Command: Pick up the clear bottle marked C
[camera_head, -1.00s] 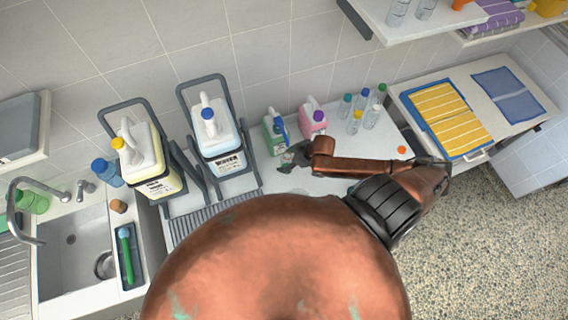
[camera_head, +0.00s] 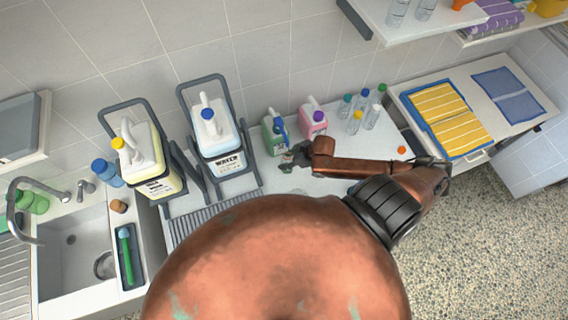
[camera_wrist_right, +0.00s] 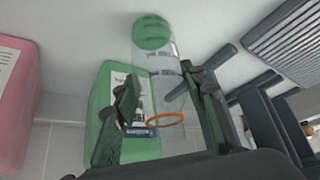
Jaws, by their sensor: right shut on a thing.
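My right gripper (camera_head: 291,158) is over the counter, in front of the green jug. In the right wrist view my right gripper (camera_wrist_right: 165,105) is shut on a clear bottle (camera_wrist_right: 160,75) with a green cap, its two dark fingers on either side. An orange ring shows around the bottle between the fingers. I cannot read a letter C on it. Other clear bottles (camera_head: 355,122) with teal, blue, green and yellow caps stand in a group to the right; their marks are too small to read. My left gripper is not in view.
A green jug (camera_head: 274,134) and a pink jug (camera_head: 313,122) stand close behind the gripper. Large yellow and white canisters in grey racks are to the left, beside a sink (camera_head: 75,255). A blue-edged tray (camera_head: 462,153) with a yellow towel lies to the right. A shelf hangs above.

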